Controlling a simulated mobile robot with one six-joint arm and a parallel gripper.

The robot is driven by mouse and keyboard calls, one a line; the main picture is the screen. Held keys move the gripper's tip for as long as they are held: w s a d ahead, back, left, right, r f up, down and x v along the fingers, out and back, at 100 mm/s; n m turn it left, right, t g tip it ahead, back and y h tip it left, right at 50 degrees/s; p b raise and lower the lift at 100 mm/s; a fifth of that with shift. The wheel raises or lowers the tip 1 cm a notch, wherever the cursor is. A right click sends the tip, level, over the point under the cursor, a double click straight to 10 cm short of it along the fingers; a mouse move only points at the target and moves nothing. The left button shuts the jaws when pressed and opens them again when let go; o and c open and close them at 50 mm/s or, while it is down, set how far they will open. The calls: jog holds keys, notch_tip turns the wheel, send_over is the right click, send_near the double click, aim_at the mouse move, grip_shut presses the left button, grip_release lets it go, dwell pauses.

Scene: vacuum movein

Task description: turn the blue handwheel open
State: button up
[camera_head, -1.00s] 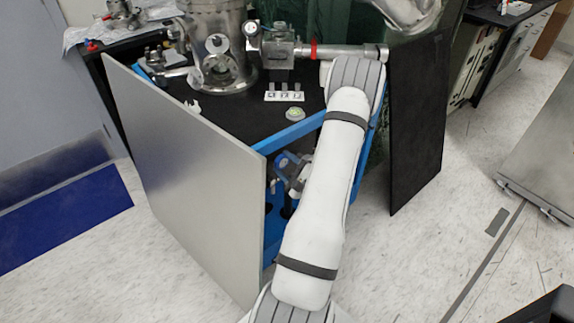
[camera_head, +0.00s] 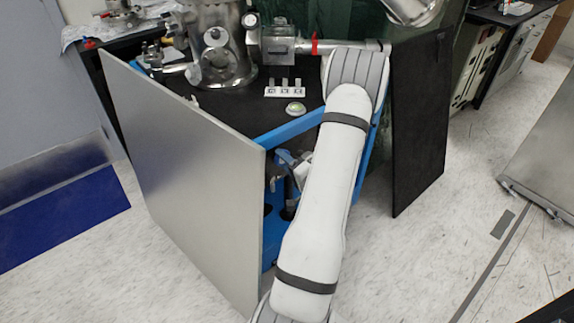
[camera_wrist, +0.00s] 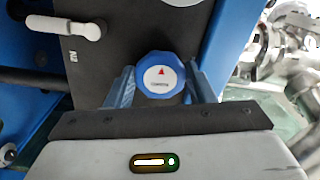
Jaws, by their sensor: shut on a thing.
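The blue handwheel (camera_wrist: 166,58) shows in the wrist view, on a dark panel. Its white face carries a red triangle and a small dark label too small to read. My gripper (camera_wrist: 158,85) has one finger at the handwheel's left side and one at its right, and is shut on it. In the head view my arm covers part of the blue-framed cabinet, and I cannot make out the handwheel there.
A white lever handle (camera_wrist: 82,30) sits on the panel left of the handwheel. In the head view a metal chamber (camera_head: 222,50) stands on the black tabletop. A grey door panel (camera_head: 180,170) stands left of my arm, and a black panel (camera_head: 418,120) stands right.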

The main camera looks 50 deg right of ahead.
jog(key=n+b, duration=0.2)
jog(key=n, duration=0.1)
jog(key=n+b, duration=0.2)
jog(key=n, duration=0.1)
jog(key=n+b, duration=0.2)
jog(key=n, duration=0.1)
jog(key=shift+f+b, duration=0.4)
jog(key=n+b, duration=0.4)
jog(key=shift+d+n, duration=0.1)
jog(key=shift+n, duration=0.3)
jog(key=n+b, duration=0.4)
jog(key=n, duration=0.2)
jog(key=n+b, duration=0.4)
jog(key=n, duration=0.3)
jog(key=n+b, duration=0.4)
jog(key=n, duration=0.2)
jog(key=shift+d+r, duration=0.25)
jog(key=shift+r, duration=0.1)
jog(key=shift+n, duration=0.5)
